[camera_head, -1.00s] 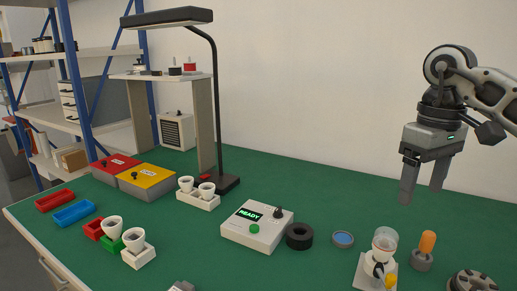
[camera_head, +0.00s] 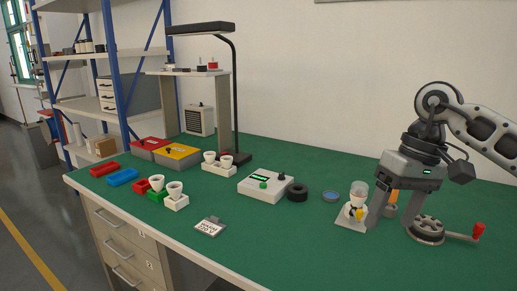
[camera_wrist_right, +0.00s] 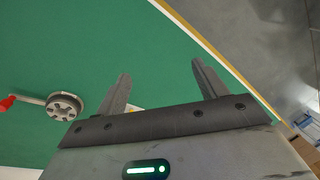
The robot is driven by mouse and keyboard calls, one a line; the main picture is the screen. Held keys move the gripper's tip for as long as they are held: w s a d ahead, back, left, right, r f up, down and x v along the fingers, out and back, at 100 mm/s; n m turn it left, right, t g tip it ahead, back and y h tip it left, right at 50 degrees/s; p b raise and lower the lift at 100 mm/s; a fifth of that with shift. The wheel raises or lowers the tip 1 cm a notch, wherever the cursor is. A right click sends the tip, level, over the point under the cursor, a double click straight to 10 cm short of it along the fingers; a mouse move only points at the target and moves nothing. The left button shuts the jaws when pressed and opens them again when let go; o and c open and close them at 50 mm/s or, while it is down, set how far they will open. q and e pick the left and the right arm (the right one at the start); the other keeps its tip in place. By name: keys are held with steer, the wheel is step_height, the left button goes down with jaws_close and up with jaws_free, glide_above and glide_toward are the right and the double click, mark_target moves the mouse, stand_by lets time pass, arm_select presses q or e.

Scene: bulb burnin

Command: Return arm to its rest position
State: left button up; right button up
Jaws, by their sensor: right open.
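My right gripper (camera_head: 394,222) hangs with its fingers pointing down in front of the right part of the green bench (camera_head: 300,245). Its two fingers are apart with nothing between them. In the right wrist view the open fingers (camera_wrist_right: 160,70) show over bare green bench top and its edge. In the head view the gripper partly covers an orange-handled tool (camera_head: 393,197). A small white stand with a clear cup (camera_head: 357,204) shows just left of the fingers. My left gripper is not in view.
A crank wheel (camera_head: 427,229) with a red knob is right of the gripper; it also shows in the wrist view (camera_wrist_right: 64,106). A tester box (camera_head: 265,185), black ring (camera_head: 297,194), lamp (camera_head: 234,100) and bulb holders (camera_head: 219,165) stand further left.

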steer(key=s+a+f+m+y, duration=0.1)
steer(key=s+a+m+y, duration=0.3)
steer(key=a+m+y, duration=0.65)
steer(key=s+a+f+m+y, duration=0.1)
steer(key=s+a+m+y, duration=0.4)
steer(key=a+m+y, duration=0.55)
steer(key=w+d+f+n+t+h+p, duration=0.15)
steer(key=f+n+t+h, duration=0.35)
steer(key=n, duration=0.7)
steer(key=d+f+n+t+h+b, duration=0.15)
steer(key=n+t+h, duration=0.25)
steer(key=n+t, duration=0.55)
steer(key=w+d+f+n+t+h+p, duration=0.15)
steer(key=f+n+t+h, duration=0.3)
steer(key=n, duration=0.95)
steer(key=s+d+f+m+g+h, duration=0.3)
steer(key=s+f+m, duration=0.3)
steer(key=f+m, duration=0.2)
steer(key=s+d+f+m+g+h, duration=0.3)
steer(key=s+f+m, duration=0.3)
steer(key=f+m, duration=0.2)
steer(key=shift+s+d+g+h, duration=0.35)
steer(key=shift+d+g, duration=0.25)
steer(key=shift+g, duration=0.3)
